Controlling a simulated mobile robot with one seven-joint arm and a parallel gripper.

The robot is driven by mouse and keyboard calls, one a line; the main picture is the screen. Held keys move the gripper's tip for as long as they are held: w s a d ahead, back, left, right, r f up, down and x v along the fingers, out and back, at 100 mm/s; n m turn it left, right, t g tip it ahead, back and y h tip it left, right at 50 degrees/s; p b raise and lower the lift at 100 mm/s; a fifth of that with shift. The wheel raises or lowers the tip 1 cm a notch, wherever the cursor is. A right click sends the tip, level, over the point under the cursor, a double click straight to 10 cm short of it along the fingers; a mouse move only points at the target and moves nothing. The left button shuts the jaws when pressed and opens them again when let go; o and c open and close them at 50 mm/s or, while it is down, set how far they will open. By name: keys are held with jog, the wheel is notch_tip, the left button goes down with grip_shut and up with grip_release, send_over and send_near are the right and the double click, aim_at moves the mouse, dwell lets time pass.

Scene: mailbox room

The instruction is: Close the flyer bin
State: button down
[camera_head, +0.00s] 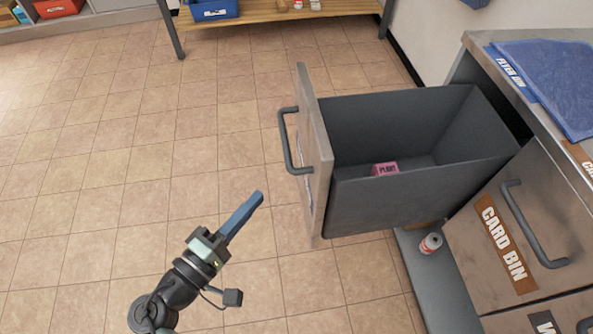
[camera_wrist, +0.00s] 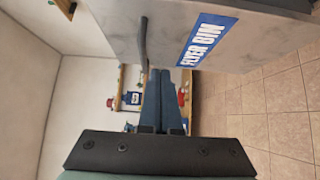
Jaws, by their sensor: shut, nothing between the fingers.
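The flyer bin (camera_head: 420,195) is a dark grey drawer pulled well out of the cabinet, its front panel (camera_head: 314,150) facing left with a grey bar handle (camera_head: 290,140). A small pink box (camera_head: 384,169) lies inside it. In the wrist view the front panel (camera_wrist: 225,35) shows a blue "FLYER BIN" label (camera_wrist: 207,38) and the handle (camera_wrist: 143,48). My gripper (camera_head: 258,198) is shut and empty, with blue fingers, to the left of the front panel and apart from it in the head view. In the wrist view the fingertips (camera_wrist: 160,72) appear near the handle; contact cannot be told.
The card bin (camera_head: 510,230) beside it is shut, with its own handle (camera_head: 535,225). A blue cloth (camera_head: 550,80) lies on the cabinet top. A white and red can (camera_head: 431,243) stands on the low ledge (camera_head: 428,290). A wooden shelf (camera_head: 270,12) is at the back. The tiled floor at left is clear.

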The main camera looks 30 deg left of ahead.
send_near(308, 161)
jog(key=w+a, duration=0.2)
jog(key=w, duration=0.1)
jog(key=shift+w+d+r+b, duration=0.1)
jog(key=shift+w+d+b, duration=0.3)
jog(key=shift+w+d, duration=0.9)
jog(key=shift+d, duration=0.2)
